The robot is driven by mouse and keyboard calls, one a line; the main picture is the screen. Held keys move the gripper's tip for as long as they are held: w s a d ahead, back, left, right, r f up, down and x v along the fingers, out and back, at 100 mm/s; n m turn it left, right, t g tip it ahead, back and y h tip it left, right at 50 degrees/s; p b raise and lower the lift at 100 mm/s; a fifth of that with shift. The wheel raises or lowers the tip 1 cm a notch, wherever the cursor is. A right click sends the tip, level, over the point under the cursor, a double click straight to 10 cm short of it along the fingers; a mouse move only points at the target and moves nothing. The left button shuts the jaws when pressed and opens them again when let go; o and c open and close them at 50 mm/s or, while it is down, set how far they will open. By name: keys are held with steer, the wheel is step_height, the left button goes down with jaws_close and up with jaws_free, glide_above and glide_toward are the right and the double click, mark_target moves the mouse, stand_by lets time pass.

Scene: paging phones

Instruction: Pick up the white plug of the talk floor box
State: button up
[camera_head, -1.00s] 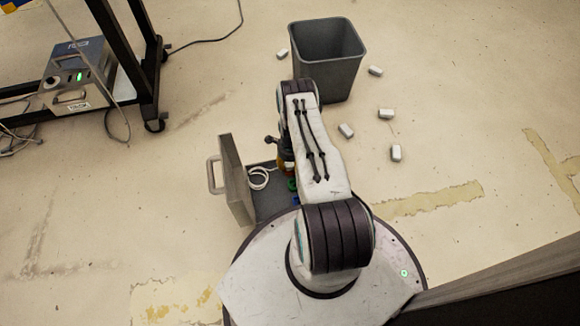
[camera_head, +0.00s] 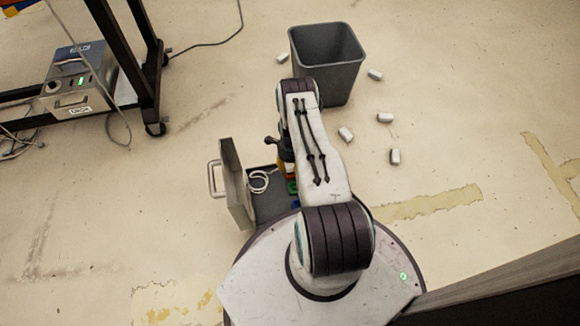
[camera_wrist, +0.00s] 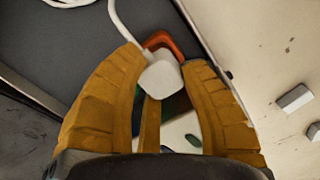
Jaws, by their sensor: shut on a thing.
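The white plug (camera_wrist: 163,78) sits between the two orange fingers of my gripper (camera_wrist: 165,84) in the wrist view. The gripper is shut on it. Its white cable (camera_wrist: 122,22) runs up and away to the upper left. The open grey floor box (camera_head: 270,207) lies beside my base in the head view, with its lid (camera_head: 236,186) standing up on the left. A white cable loop (camera_head: 261,181) lies in the box. My arm hides part of the box, and the plug cannot be made out in the head view.
An orange-red loop (camera_wrist: 168,42) is just beyond the plug. A grey bin (camera_head: 328,62) stands past my arm, with several small white blocks (camera_head: 385,118) on the floor. A wheeled black rack (camera_head: 150,70) with a grey device (camera_head: 78,78) is at upper left. Floor at left is clear.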

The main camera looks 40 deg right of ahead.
steer(key=r, duration=0.1)
steer(key=r+p, duration=0.1)
steer(key=shift+s+r, duration=0.3)
steer(key=shift+r, duration=0.1)
steer(key=shift+s+d+r+p, duration=0.1)
steer(key=shift+s+r+p, duration=0.85)
steer(key=shift+s, duration=0.9)
steer(key=shift+s+d+r+p, duration=0.15)
steer(key=shift+s+r+p, duration=0.8)
steer(key=shift+s, duration=0.85)
steer(key=shift+s+d+r+p, duration=0.1)
steer(key=shift+s+r+p, duration=0.6)
steer(key=shift+s+r, duration=0.85)
steer(key=shift+s+f, duration=0.3)
steer(key=shift+f, duration=0.05)
steer(key=s+a+p, duration=0.1)
steer(key=a+p, duration=0.1)
steer(key=a, duration=0.4)
steer(key=shift+s+a, duration=0.35)
steer(key=shift+a, duration=0.05)
